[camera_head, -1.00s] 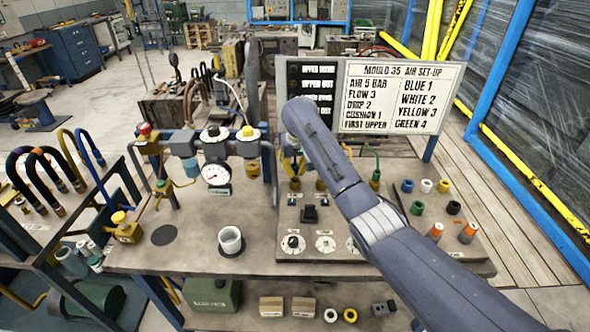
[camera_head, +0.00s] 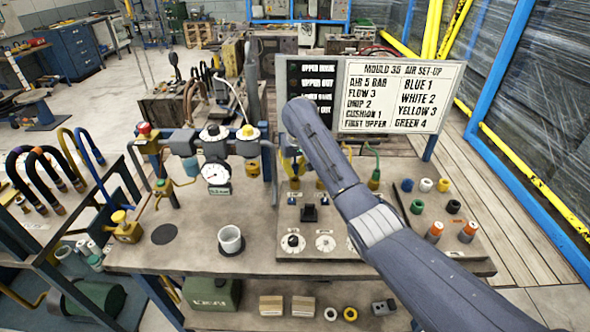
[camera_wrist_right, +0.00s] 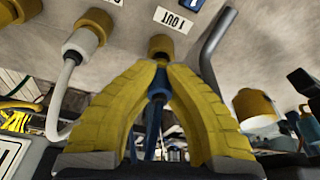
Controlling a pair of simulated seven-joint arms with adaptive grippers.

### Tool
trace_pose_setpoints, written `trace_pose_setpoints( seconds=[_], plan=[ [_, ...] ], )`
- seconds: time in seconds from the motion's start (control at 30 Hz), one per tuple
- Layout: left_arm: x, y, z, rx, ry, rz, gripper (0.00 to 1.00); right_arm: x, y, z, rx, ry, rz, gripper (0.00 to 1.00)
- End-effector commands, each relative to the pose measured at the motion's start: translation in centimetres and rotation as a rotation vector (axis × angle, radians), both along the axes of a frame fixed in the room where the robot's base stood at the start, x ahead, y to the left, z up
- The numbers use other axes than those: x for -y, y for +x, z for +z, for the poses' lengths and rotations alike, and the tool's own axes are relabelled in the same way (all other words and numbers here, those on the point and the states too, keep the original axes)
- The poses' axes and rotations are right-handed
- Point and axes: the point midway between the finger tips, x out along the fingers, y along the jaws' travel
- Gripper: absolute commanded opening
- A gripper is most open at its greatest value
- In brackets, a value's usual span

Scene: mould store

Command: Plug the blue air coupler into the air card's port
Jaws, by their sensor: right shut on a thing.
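In the right wrist view, my right gripper (camera_wrist_right: 159,78) has its two yellow fingers closed around the blue air coupler (camera_wrist_right: 158,86). The coupler's far end points at a brass port (camera_wrist_right: 161,46) beside a label (camera_wrist_right: 173,19) reading "1 OUT". The end is at or very close to the port mouth; I cannot tell whether it is seated. My left gripper is not in view.
A white coupler (camera_wrist_right: 80,42) with a hose sits in the neighbouring port, and a grey bent rod (camera_wrist_right: 213,50) stands close by the fingers. A set-up board (camera_head: 400,95) stands behind. Coloured caps and fittings (camera_head: 435,231) lie on the right; a white cup (camera_head: 230,240) stands left.

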Motion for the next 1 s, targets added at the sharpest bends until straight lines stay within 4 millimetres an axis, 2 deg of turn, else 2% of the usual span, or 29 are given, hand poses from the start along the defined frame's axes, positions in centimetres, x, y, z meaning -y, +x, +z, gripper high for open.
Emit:
trace_pose_setpoints(
  seconds=[1.0],
  plan=[
    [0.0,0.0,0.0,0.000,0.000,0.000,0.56,0.0,0.0,-1.0,0.000,0.001,0.000,0.00]
  ],
)
